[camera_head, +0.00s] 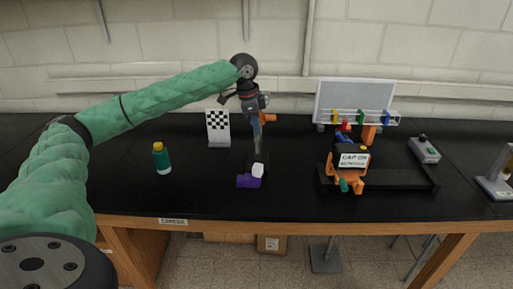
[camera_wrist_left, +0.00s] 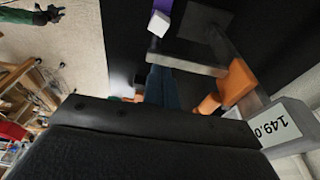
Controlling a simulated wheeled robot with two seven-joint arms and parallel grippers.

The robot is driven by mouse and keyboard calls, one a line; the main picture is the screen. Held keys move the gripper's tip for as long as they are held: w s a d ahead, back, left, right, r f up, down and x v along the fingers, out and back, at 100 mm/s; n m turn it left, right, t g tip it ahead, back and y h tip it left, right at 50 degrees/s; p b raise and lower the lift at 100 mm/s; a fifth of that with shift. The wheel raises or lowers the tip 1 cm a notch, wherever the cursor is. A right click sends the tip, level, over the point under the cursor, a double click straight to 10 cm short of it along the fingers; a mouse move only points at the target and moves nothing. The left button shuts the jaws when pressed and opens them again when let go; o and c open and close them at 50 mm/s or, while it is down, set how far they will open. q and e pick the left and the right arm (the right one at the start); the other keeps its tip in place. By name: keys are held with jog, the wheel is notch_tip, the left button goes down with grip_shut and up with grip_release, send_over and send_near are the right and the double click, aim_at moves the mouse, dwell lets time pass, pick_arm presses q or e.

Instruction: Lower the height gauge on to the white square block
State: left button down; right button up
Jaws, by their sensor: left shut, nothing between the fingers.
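The height gauge (camera_head: 269,118) stands in the middle of the bench, partly hidden behind my left wrist. In the left wrist view its orange parts (camera_wrist_left: 237,82), metal arm and display reading 149.0 (camera_wrist_left: 278,127) show. The white square block (camera_head: 258,170) sits by a purple piece (camera_head: 248,181) low in front of the gauge; the block also shows in the left wrist view (camera_wrist_left: 158,24). My left gripper (camera_head: 257,133) points down beside the gauge's orange part, shut and empty. Whether it touches the gauge is unclear. My right gripper (camera_wrist_left: 50,14) appears small and far off; its jaws are unclear.
A checkered board (camera_head: 218,126) and a green bottle with a yellow cap (camera_head: 162,158) stand to the left. An orange fixture with a "CAP ON" sign (camera_head: 354,160) stands on a black base to the right. The bench front beside the purple piece is clear.

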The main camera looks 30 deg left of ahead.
aim_at(256, 137)
jog(key=shift+w, duration=0.1)
pick_arm(q)
jog(key=shift+f, duration=3.7)
pick_arm(e)
jog(key=shift+f, duration=0.15)
